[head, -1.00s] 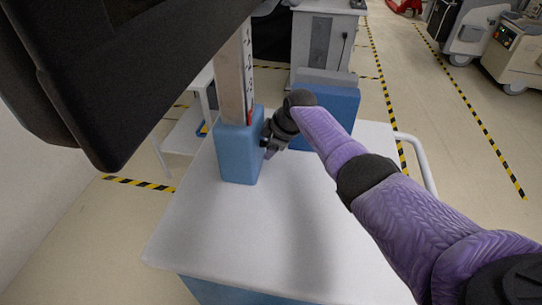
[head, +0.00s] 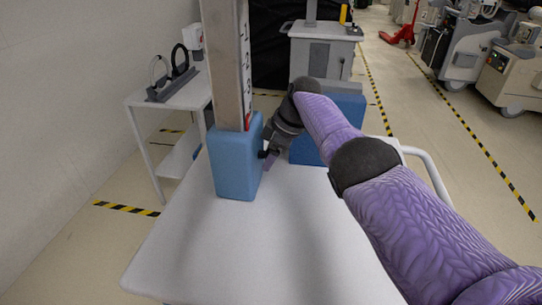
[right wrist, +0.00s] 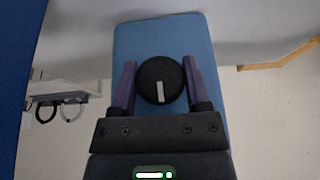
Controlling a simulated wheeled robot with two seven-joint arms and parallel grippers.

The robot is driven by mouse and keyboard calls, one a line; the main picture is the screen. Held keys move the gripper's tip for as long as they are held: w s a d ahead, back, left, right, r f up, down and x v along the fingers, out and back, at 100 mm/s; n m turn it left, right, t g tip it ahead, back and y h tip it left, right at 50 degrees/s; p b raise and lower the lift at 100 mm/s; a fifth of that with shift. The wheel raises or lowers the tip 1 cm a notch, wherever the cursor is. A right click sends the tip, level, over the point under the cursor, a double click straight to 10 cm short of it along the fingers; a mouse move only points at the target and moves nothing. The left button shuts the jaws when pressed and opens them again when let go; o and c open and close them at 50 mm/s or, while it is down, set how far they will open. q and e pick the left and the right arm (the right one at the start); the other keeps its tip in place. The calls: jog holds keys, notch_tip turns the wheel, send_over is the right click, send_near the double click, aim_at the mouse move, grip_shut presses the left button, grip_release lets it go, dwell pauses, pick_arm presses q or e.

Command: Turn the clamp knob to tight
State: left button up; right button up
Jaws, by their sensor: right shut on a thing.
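The clamp is a blue block (head: 232,165) around the foot of an upright grey post (head: 224,70), on a white cart top (head: 230,245). In the right wrist view the black round clamp knob (right wrist: 158,72) sits on the block's blue face (right wrist: 160,35). Its white line lies near the knob's lower edge in that picture. My right gripper (head: 267,155) reaches the block's right side. Its purple fingers (right wrist: 160,85) are shut on the knob, one on either side. The knob is hidden in the head view. My left gripper is not in view.
A second blue block (head: 345,112) stands behind my right wrist. The cart has a white handle (head: 432,175) on the right. A small white table (head: 180,97) with black stands is at the left. The cart top in front is clear.

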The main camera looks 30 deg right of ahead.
jog(key=o, duration=1.3)
jog(key=shift+f, duration=0.1)
jog(key=p+v, duration=0.4)
jog(key=v, duration=0.6)
jog(key=shift+a, duration=0.1)
